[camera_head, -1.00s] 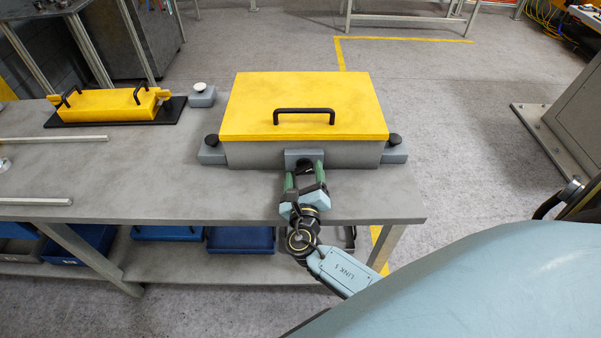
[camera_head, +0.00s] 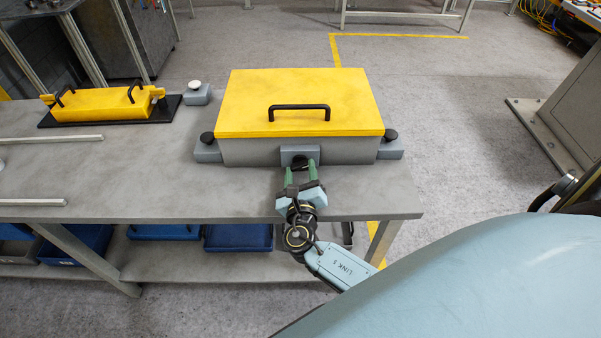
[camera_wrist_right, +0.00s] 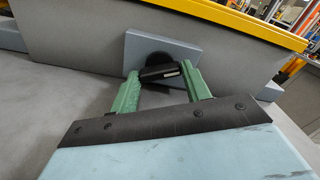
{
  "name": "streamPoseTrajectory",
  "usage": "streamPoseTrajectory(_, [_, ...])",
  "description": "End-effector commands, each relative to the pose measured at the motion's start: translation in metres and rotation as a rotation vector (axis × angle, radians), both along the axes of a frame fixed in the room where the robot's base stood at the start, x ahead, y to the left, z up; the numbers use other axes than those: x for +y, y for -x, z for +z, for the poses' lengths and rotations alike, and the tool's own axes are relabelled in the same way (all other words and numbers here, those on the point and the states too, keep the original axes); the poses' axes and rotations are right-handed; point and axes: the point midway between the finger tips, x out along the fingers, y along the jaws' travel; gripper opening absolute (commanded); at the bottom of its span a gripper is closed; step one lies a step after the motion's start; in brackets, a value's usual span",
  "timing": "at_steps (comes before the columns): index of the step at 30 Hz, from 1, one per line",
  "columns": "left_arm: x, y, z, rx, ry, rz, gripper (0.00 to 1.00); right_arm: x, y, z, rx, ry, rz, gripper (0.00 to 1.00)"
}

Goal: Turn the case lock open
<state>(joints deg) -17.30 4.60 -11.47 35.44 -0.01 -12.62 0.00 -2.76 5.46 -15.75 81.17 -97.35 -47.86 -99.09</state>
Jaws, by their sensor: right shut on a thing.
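The case (camera_head: 297,152) is a grey box with a yellow lid (camera_head: 350,90) and a black handle, shut, on the grey workbench. A grey lock block (camera_head: 286,152) sits on the middle of its front wall. In the right wrist view the lock's black turning knob (camera_wrist_right: 160,73) stands out from this block (camera_wrist_right: 185,58), with its bar lying nearly crosswise. My right gripper (camera_head: 301,168) reaches in from the front, and its green fingers are shut on the knob's two ends. The fingers partly hide the knob in the head view. My left gripper is out of view.
Grey blocks with black knobs (camera_head: 207,137) flank the case. A small yellow box (camera_head: 95,104) on a black base and a grey block with a white knob (camera_head: 195,92) stand to the left. Two pale bars (camera_head: 45,139) lie at the bench's left. Blue bins are underneath.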

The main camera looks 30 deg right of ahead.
Motion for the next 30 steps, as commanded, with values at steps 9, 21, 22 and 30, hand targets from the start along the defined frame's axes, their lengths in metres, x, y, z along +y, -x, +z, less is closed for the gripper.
streamPoseTrajectory(9, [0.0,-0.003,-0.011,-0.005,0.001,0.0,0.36,0.0,0.0,-0.001,-0.12,-0.193,-0.001,0.24])
streamPoseTrajectory(21, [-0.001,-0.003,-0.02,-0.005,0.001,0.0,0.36,0.0,0.0,0.0,-0.231,-0.372,0.0,0.24])
streamPoseTrajectory(22, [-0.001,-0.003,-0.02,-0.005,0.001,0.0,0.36,0.0,0.0,0.0,-0.235,-0.38,0.0,0.24])
streamPoseTrajectory(30, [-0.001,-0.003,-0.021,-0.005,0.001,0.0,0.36,0.0,0.0,0.001,-0.254,-0.41,0.0,0.24])
